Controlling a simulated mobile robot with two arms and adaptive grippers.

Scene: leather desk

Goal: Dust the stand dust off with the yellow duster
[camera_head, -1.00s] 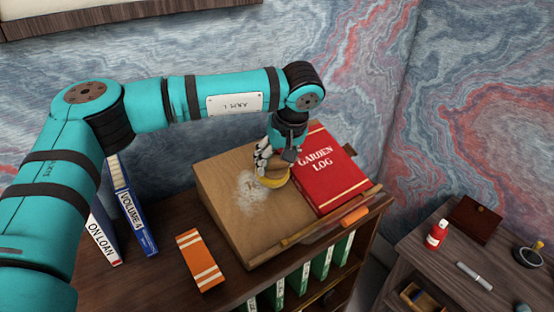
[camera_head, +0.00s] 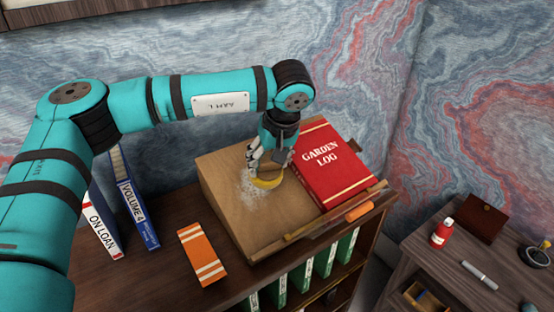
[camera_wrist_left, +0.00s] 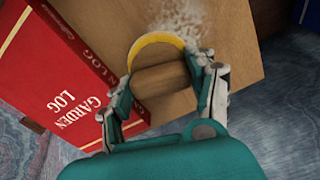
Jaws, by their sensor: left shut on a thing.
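The yellow duster (camera_head: 268,183) is under my left gripper (camera_head: 268,165), at the face of the sloped wooden stand (camera_head: 240,215). In the left wrist view the duster (camera_wrist_left: 158,40) shows a yellow curved edge and a wooden back between the two fingers of my left gripper (camera_wrist_left: 168,88), which is shut on it. Pale stand dust (camera_head: 252,193) lies just left of and below the duster; it also shows beyond the duster in the wrist view (camera_wrist_left: 190,15). Whether dust lies under the duster is hidden. My right gripper is not in view.
A red Garden Log book (camera_head: 333,165) lies on the stand, right of the duster. An orange striped book (camera_head: 202,255) lies left of the stand, near upright binders (camera_head: 140,215). An orange object (camera_head: 358,213) is on the front ledge. A side table (camera_head: 430,262) stands right.

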